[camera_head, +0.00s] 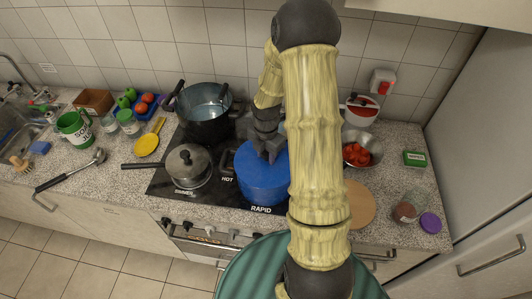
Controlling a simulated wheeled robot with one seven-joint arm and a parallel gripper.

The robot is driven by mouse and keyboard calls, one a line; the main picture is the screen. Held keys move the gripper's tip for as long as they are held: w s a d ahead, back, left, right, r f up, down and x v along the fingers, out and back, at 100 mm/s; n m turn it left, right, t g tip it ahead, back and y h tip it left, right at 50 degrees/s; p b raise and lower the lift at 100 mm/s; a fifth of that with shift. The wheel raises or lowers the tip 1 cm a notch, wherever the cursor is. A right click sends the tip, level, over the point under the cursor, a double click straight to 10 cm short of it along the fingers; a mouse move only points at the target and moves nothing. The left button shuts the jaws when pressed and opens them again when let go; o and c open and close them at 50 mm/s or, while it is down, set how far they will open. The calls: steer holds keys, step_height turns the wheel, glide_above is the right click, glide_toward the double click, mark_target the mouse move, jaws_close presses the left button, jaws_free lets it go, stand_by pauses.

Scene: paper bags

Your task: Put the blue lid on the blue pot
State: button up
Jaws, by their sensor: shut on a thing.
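The blue pot (262,187) stands on the black hob at the front right, by the words HOT and RAPID. The blue lid (249,162) shows as a flat blue disc over the pot's top. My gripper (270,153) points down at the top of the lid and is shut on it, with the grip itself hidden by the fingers. I cannot tell whether the lid rests on the rim or is slightly above it. My arm hides the right side of the pot and lid.
A dark open pot (205,113) stands behind left, and a lidded grey pan (188,168) stands left on the hob (222,200). A metal bowl of red pieces (374,146) and a round wooden board (359,205) lie right of my arm.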

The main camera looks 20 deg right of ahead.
steer(key=shift+f, duration=0.35)
stand_by(0.7)
steer(key=o, duration=1.6)
steer(key=shift+r+p, duration=3.2)
steer(key=shift+r, duration=0.4)
steer(key=shift+f, duration=0.1)
